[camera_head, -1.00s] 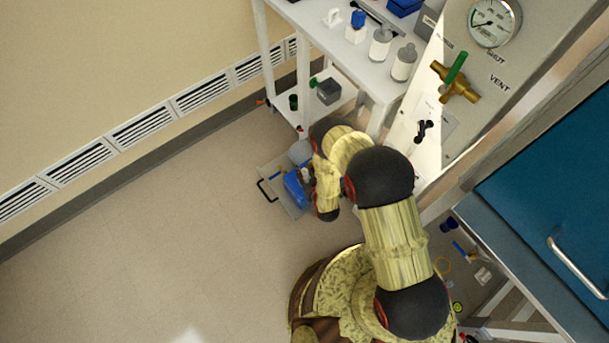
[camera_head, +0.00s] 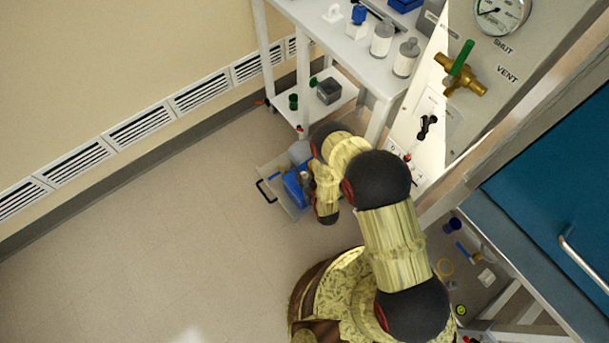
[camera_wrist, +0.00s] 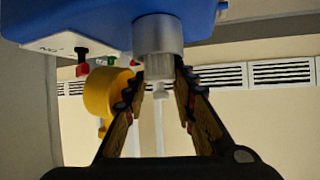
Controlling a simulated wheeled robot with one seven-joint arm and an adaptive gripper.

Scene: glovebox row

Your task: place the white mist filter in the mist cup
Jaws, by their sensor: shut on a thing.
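In the wrist view a small white piece, which looks like the white mist filter (camera_wrist: 160,91), sits between the two fingers of my gripper (camera_wrist: 163,82), which is shut on it. Directly above it a grey metallic cylinder (camera_wrist: 158,38), possibly the mist cup, hangs from the underside of a blue body (camera_wrist: 95,22). The white piece is close below the cylinder; I cannot tell whether they touch.
A yellow round part (camera_wrist: 101,92) and red and black knobs (camera_wrist: 82,62) hang just left of the fingers. A white table (camera_head: 315,22) stands behind; the floor at left is clear.

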